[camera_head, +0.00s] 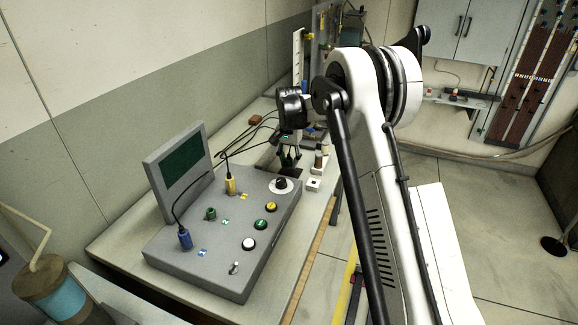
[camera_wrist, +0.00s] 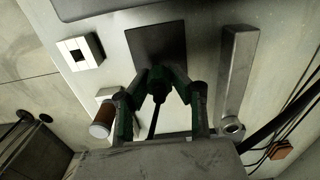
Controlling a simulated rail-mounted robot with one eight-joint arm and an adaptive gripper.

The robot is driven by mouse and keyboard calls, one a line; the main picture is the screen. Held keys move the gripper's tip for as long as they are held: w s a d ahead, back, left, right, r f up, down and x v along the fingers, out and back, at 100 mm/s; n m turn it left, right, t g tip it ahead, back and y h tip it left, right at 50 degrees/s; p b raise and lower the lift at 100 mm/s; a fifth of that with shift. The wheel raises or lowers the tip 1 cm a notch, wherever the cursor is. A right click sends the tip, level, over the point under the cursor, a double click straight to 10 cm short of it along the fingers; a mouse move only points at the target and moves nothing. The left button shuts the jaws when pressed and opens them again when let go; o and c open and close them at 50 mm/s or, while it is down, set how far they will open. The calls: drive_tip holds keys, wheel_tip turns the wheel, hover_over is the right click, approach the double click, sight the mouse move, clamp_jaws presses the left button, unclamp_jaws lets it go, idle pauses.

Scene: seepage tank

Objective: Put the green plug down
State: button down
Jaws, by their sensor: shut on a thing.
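My gripper (camera_head: 288,158) is over the bench behind the grey console, pointing down. In the wrist view its two fingers close from both sides on the green plug (camera_wrist: 158,84), which looks dark green with a black cable trailing from it. The plug appears in front of a dark square pad (camera_wrist: 156,42) on the bench; I cannot tell whether it touches the pad. In the head view the pad (camera_head: 291,173) lies under the gripper, and the plug is hard to separate from the fingers.
The grey console (camera_head: 262,262) has a yellow plug (camera_head: 230,186), a blue plug (camera_head: 185,238), a green socket (camera_head: 211,213) and several buttons. A small white switch box (camera_wrist: 80,53), a brown-and-white cylinder (camera_wrist: 103,118) and a grey bar (camera_wrist: 238,75) stand near the pad. Cables lie loose behind.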

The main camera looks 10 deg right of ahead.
drive_tip(key=shift+f, duration=1)
drive_tip(key=shift+f+b, duration=0.3)
drive_tip(key=shift+f, duration=0.1)
drive_tip(key=c, duration=1.5)
unclamp_jaws()
drive_tip(key=shift+r, duration=0.1)
